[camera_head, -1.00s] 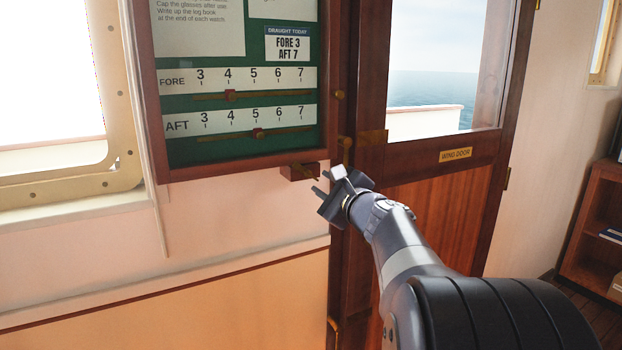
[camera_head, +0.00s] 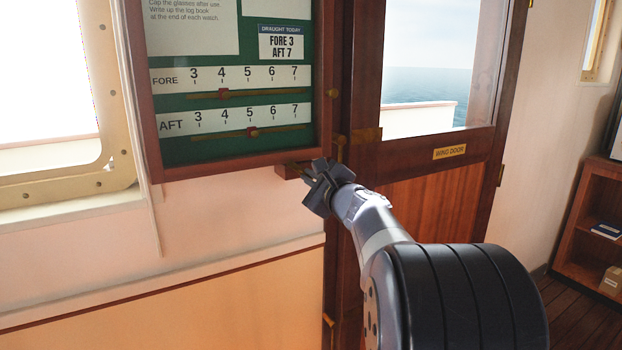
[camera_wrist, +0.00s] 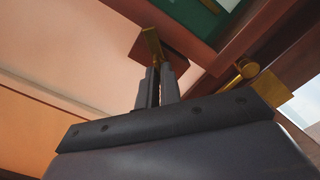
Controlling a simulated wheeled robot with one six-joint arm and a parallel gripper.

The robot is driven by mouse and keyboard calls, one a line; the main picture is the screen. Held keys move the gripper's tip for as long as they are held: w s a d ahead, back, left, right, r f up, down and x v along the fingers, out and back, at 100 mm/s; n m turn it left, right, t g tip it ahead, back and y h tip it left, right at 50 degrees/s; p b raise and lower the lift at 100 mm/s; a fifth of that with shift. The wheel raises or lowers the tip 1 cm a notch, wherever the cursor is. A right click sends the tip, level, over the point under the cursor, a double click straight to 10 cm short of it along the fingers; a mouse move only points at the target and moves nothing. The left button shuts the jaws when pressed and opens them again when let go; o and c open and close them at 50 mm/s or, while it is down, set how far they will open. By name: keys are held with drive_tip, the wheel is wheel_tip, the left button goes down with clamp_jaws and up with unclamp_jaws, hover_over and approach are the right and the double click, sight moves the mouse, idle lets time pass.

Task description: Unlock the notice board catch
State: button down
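The notice board (camera_head: 158,148) has a dark wooden frame and a green back, and hangs on the wall left of the door. A small wooden block (camera_head: 284,171) sits under its lower right corner; it also shows in the wrist view (camera_wrist: 180,48). A thin brass lever (camera_wrist: 152,42), apparently the catch, sticks out from that block. My gripper (camera_wrist: 156,72) points at the block with its fingers close together, and the lever's near end runs in between the fingertips. It appears shut on the lever. In the head view my gripper (camera_head: 303,173) partly hides the block and lever.
A brass knob (camera_head: 333,93) is on the board's right edge. The wall below the board (camera_head: 230,210) is clear. A shelf (camera_head: 585,230) stands far right.

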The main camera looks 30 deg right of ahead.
drive_tip(key=shift+f+n+b, duration=0.15)
drive_tip(key=shift+n+b, duration=0.15)
drive_tip(key=shift+b, duration=0.25)
drive_tip(key=n+b, duration=0.7)
drive_tip(key=b, duration=0.2)
drive_tip(key=shift+n, duration=0.3)
idle(0.3)
drive_tip(key=c, duration=1.6)
unclamp_jaws()
